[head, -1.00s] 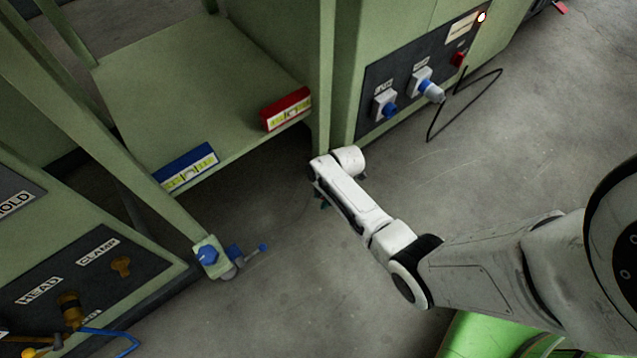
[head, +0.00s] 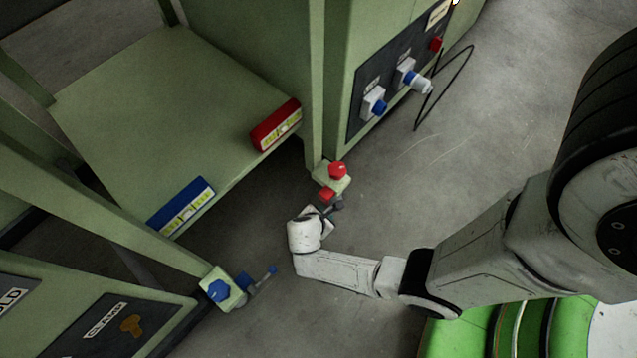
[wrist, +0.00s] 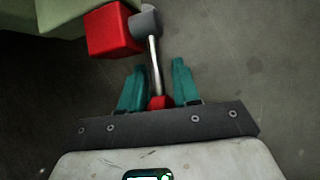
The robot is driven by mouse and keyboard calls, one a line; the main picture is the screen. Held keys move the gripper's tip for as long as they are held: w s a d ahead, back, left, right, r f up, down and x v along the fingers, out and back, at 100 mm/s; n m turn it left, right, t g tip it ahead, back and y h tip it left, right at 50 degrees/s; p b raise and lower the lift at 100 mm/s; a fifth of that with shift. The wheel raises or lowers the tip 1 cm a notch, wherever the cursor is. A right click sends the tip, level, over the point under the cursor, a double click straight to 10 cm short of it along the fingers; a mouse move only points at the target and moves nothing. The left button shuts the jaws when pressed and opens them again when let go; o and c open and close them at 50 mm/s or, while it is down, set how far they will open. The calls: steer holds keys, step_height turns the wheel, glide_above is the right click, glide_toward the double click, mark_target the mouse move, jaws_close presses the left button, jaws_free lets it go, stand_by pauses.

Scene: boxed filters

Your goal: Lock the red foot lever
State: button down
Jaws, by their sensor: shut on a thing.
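The red foot lever (wrist: 154,62) is a thin metal rod running from a grey pivot (wrist: 145,22) to a red end knob (wrist: 157,102) in the wrist view. A red block (wrist: 112,30) sits beside the pivot. In the head view, the red block (head: 326,194) is at the green foot below a red hex knob (head: 338,170). My gripper (wrist: 159,68) has its teal fingers on either side of the lever, shut on its knob end. In the head view my white wrist hides most of the lever.
A blue foot with its own lever (head: 262,279) stands to the left. A control panel (head: 385,75) and black cable (head: 445,85) are behind.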

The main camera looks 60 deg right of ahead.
steer(key=shift+f+h+b, duration=0.25)
steer(key=shift+h+b, duration=0.1)
steer(key=shift+h, duration=0.15)
steer(key=c, duration=0.9)
jaws_free()
steer(key=p+v, duration=0.6)
steer(key=v, duration=0.4)
steer(key=shift+a+r, duration=0.2)
steer(key=shift+r, duration=0.1)
steer(key=shift+w, duration=0.1)
